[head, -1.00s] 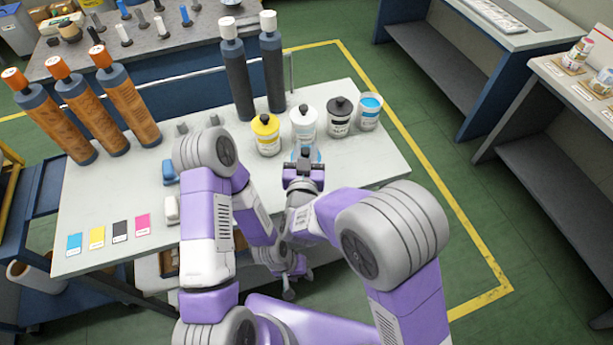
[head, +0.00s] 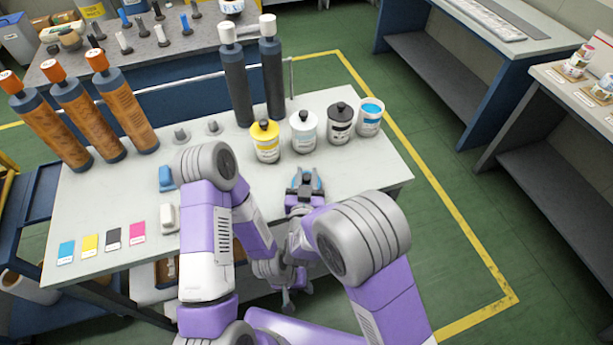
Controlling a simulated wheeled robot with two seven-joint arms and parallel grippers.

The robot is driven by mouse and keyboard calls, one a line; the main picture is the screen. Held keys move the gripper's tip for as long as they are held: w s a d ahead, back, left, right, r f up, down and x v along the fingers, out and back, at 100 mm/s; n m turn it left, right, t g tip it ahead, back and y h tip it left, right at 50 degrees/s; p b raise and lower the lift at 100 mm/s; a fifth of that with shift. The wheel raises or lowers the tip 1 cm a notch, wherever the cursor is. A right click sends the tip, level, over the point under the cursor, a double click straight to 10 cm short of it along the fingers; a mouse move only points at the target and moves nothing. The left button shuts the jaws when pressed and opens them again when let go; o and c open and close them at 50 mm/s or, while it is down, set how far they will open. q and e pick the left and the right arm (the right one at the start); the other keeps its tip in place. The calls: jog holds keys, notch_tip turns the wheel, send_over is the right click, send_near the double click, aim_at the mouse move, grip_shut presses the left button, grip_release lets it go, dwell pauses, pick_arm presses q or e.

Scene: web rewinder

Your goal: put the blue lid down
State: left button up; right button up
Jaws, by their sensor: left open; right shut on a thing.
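My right gripper (head: 305,182) is shut on the blue lid (head: 319,184), over the front part of the table (head: 350,170) and in front of the white-lidded jar. Only blue edges of the lid show beside the fingers. I cannot tell whether the lid touches the tabletop. The open cyan jar (head: 369,118) stands lidless at the right end of the jar row, with cyan ink showing. My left gripper (head: 287,302) is open and empty, low in front of the table edge and partly hidden by my arms.
A yellow jar (head: 266,143), a white jar (head: 304,131) and a black-lidded jar (head: 340,123) stand behind the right gripper. Two dark rollers (head: 237,85) stand behind them. Colour cards (head: 90,243) lie at the left. The tabletop right of the gripper is clear.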

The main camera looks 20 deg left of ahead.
jog(key=o, duration=1)
jog(key=shift+r+p, duration=0.2)
jog(key=shift+p, duration=0.15)
jog(key=b+v, duration=0.2)
jog(key=v, duration=1)
jog(key=shift+f, duration=0.1)
